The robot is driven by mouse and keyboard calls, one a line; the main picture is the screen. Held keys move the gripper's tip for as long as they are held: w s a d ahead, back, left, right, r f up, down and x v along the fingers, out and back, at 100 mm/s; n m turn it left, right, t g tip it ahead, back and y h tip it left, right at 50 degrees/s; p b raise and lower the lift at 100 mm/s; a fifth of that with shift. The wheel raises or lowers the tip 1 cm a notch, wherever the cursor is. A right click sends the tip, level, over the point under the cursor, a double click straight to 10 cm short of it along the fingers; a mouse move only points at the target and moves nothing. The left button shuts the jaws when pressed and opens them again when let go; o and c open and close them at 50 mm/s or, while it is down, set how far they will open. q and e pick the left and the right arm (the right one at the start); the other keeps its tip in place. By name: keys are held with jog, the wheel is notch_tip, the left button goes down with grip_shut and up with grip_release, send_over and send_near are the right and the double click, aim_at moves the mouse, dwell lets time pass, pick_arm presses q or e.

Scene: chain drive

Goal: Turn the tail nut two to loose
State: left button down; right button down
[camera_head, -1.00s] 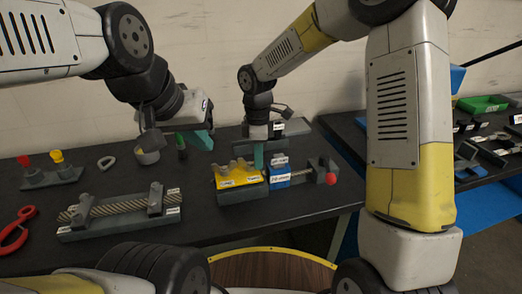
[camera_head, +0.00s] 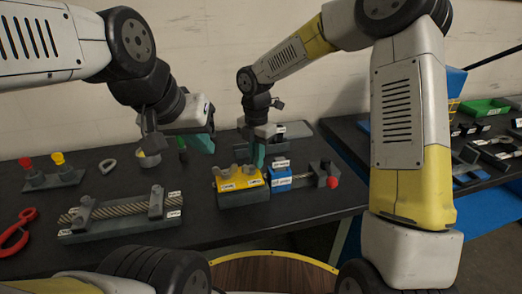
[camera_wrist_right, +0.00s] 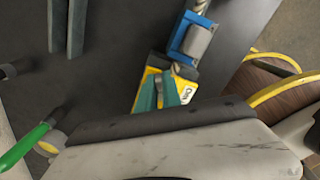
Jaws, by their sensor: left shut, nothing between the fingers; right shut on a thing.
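A yellow block (camera_head: 238,181) with grey knobs on top sits on a dark base on the bench. It also shows in the wrist view (camera_wrist_right: 150,77). My right gripper (camera_head: 258,158) is over the right end of this block, pointing down. Its teal fingers (camera_wrist_right: 160,92) are shut on a small part at the block's top, taken as tail nut two; the fingers mostly hide it. My left gripper (camera_head: 204,144) is shut and empty, above the bench behind and left of the block. The small labels are not readable.
A blue block (camera_head: 280,178) adjoins the yellow one on the right, with a rod and red knob (camera_head: 332,182) beyond. A rope fixture (camera_head: 115,208) and red tool (camera_head: 16,232) are at left. A green-handled item (camera_wrist_right: 25,145) lies behind.

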jog(key=shift+s+a+f+n, duration=0.25)
jog(key=shift+s+a+n, duration=0.15)
jog(key=shift+n, duration=0.1)
jog(key=c, duration=1.5)
grip_release()
jog(key=shift+w+r, duration=0.1)
jog(key=shift+w, duration=0.05)
jog(key=shift+d, duration=0.1)
jog(key=shift+w+r, duration=0.1)
jog(key=shift+r, duration=0.1)
notch_tip(320, 180, up, 7)
jog(key=shift+r, duration=0.2)
